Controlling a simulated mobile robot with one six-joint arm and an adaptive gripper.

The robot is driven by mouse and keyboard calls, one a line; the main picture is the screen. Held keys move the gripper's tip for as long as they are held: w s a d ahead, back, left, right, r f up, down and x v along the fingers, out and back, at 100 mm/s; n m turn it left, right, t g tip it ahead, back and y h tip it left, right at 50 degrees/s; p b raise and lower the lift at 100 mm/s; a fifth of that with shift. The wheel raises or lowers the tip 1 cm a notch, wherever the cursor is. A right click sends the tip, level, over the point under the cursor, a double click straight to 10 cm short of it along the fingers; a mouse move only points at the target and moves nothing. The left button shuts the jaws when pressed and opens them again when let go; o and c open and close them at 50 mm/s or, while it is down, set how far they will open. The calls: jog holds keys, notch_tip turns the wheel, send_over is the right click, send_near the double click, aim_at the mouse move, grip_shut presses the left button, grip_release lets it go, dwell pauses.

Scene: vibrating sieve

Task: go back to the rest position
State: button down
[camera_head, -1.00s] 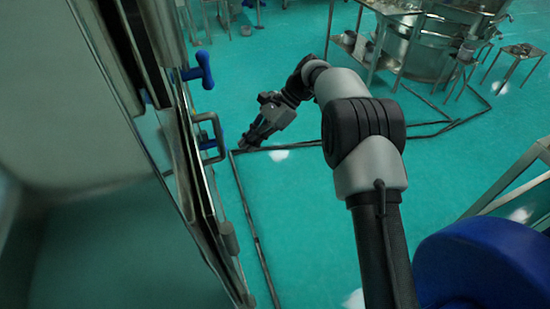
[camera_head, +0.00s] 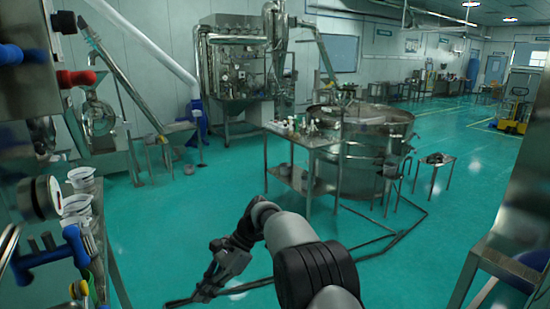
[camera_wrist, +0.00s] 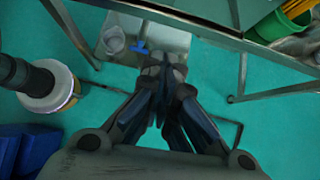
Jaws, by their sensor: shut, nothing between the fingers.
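My gripper (camera_head: 208,288) hangs low over the green floor at the lower middle of the head view, at the end of my grey and black arm. In the wrist view my gripper (camera_wrist: 163,75) points up the picture, with its dark fingers drawn together. Nothing shows between them. The arm is bent, with the elbow towards the camera and the gripper to its left.
A steel table (camera_head: 318,142) with small items stands beside a large round steel vessel (camera_head: 375,160). A small side table (camera_head: 436,160) is to its right. Equipment with cups (camera_head: 80,205) lines the left edge. The wrist view shows a green container (camera_wrist: 272,27). Floor (camera_head: 170,225) is open mid-left.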

jog(key=s+d+r+n+t+h+b, duration=0.25)
jog(key=s+d+r, duration=0.3)
jog(key=d, duration=0.35)
jog(key=s+d+r+n+t+h+b, duration=0.1)
jog(key=s+d+r+n+t+b, duration=0.2)
jog(key=s+d+r, duration=0.35)
jog(key=s+d+f+n+t+h+b, duration=0.2)
jog(key=s+d+f, duration=0.2)
jog(key=s+d, duration=0.3)
jog(key=s+d+f+n+t+h+b, duration=0.2)
jog(key=s+d+f, duration=0.3)
jog(key=s+d, duration=0.3)
jog(key=s+n+b, duration=0.1)
jog(key=s, duration=0.3)
jog(key=shift+s+d+f, duration=0.15)
jog(key=shift+d+f, duration=0.05)
jog(key=shift+f, duration=0.05)
jog(key=shift+n, duration=0.25)
